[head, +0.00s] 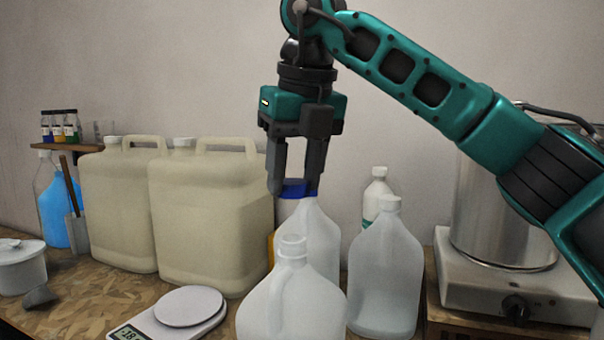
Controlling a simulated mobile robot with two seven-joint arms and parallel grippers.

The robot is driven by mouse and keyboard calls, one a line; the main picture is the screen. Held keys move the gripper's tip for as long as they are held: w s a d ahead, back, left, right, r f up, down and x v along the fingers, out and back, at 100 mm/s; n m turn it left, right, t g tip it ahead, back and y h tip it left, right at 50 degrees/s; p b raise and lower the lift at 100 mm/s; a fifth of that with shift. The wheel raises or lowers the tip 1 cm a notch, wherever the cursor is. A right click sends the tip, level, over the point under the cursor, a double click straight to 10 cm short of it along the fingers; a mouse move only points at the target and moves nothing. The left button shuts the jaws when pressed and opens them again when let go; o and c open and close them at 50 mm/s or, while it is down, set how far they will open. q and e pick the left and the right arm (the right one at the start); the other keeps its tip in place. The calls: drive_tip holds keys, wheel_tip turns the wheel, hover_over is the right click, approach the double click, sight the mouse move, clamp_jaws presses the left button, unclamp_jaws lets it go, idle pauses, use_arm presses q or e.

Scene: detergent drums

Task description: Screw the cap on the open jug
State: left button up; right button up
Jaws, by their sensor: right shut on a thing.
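My right gripper (294,189) hangs fingers down above the jugs. It is shut on what looks like a blue cap (293,188), partly covered by the fingers. A clear jug (318,240) stands right under the fingertips; its neck is hard to make out against the blue. A second clear jug (288,305) stands in front of it, and its pale neck shows below the gripper; I cannot tell whether it is open. A third clear jug (386,265) to the right has a whitish cap on. My left gripper is out of view.
Two large beige canisters (205,210) stand at the left. A scale (185,308) sits at the front, with a white pot (22,265) farther left. A white bottle (377,190) is behind the right jug. A steel pot (490,215) stands on a hotplate (512,285) at the right.

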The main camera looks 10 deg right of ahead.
drive_tip(key=shift+f+b, duration=0.4)
drive_tip(key=shift+f, duration=0.6)
wheel_tip(320, 180, down, 3)
drive_tip(key=shift+r+b, duration=0.15)
drive_tip(key=shift+b, duration=1)
drive_tip(key=shift+f, duration=0.45)
drive_tip(key=shift+r, duration=0.2)
drive_tip(key=shift+f+b, duration=0.45)
drive_tip(key=shift+f, duration=0.5)
drive_tip(key=shift+f, duration=0.25)
idle(1.2)
